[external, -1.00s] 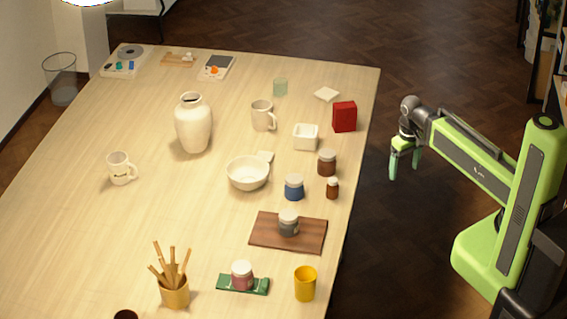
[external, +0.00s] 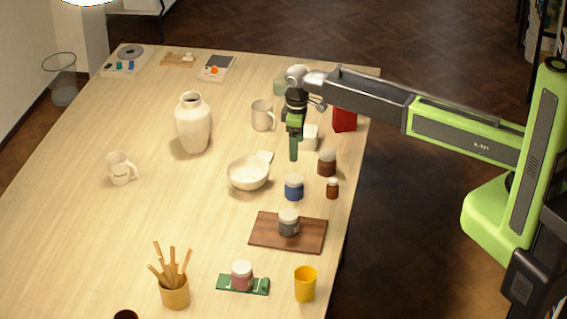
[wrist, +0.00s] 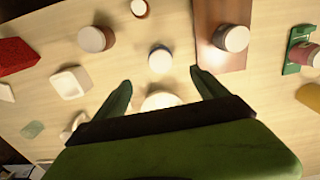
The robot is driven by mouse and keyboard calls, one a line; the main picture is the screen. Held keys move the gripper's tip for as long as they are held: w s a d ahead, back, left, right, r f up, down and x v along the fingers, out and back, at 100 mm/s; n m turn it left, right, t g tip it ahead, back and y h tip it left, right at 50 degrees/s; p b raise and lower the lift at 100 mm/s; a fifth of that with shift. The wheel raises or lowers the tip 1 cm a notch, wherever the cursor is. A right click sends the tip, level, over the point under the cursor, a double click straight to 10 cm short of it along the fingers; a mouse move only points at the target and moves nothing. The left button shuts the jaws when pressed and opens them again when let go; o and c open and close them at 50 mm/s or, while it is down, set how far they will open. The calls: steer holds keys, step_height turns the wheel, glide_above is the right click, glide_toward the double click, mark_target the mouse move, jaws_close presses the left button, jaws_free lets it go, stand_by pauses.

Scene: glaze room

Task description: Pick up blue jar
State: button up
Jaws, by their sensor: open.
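The blue jar (external: 294,190) with a pale lid stands upright on the table, left of a small brown bottle. In the wrist view the jar (wrist: 160,59) is seen from above, its lid hiding most of the blue body. My gripper (external: 293,158) points down over the table, apart from the jar and above and behind it in the external view. In the wrist view my gripper (wrist: 161,88) has its fingers spread, with the jar just past the tips, roughly centred between them. Nothing is held.
A brown jar (external: 327,164) and the small brown bottle (external: 332,189) stand to the right. A white bowl (external: 247,174) is to the left. A wooden board (external: 262,232) carrying a grey jar (external: 288,226) lies in front. A white square dish (external: 311,135) is behind.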

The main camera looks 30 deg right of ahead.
mark_target(295, 179)
step_height(295, 179, down, 12)
steer(key=b, duration=1.2)
steer(key=shift+a+f+b, duration=0.15)
steer(key=shift+b, duration=0.15)
steer(key=f+b, duration=0.5)
steer(key=shift+w+f, duration=0.2)
steer(key=shift+f, duration=0.05)
steer(key=shift+r, duration=0.2)
steer(key=c, duration=1.7)
steer(key=shift+c, duration=0.2)
